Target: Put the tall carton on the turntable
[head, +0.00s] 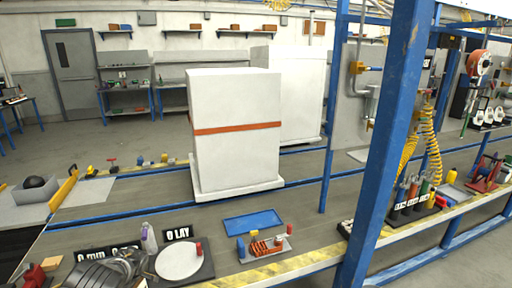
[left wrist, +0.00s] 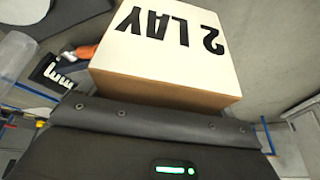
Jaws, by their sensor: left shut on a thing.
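The turntable is a white disc (head: 180,260) on a dark base, low in the head view, with nothing standing on it. My left gripper (head: 112,272) is just left of the turntable, at the bottom edge of the head view. In the left wrist view a carton (left wrist: 165,92) with a cream face lettered "2 LAY" and a brown side lies against the gripper's dark edge. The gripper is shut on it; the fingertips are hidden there. I cannot make out the carton in the head view. My right gripper is not in view.
A blue post (head: 393,140) rises further right. A large white stack (head: 236,130) stands on the conveyor.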

